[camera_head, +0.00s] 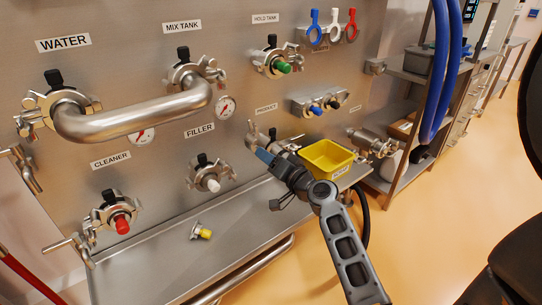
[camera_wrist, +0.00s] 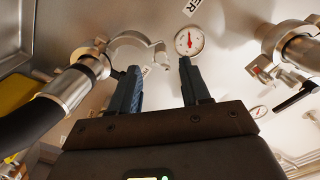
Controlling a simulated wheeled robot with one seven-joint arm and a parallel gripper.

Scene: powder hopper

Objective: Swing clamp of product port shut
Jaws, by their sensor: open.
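The product port sits below the PRODUCT label (camera_head: 266,107) in the head view, largely hidden behind my gripper (camera_head: 262,153). A bit of its metal clamp (camera_head: 252,131) shows above the fingers. In the wrist view the clamp (camera_wrist: 135,38) is a curved silver band standing open, with its free end near the space between my fingertips. A silver hose end (camera_wrist: 68,88) with a black hose (camera_wrist: 25,128) is beside it on the left. My gripper (camera_wrist: 160,66) is open, and nothing is clearly held between the fingers. Contact with the clamp cannot be told.
A yellow bin (camera_head: 327,158) stands close right of my gripper. The filler port (camera_head: 208,176) with a white cap is to the left. A yellow-capped fitting (camera_head: 203,233) lies on the steel shelf (camera_head: 150,265). A gauge (camera_wrist: 189,40) is on the panel beyond my fingers.

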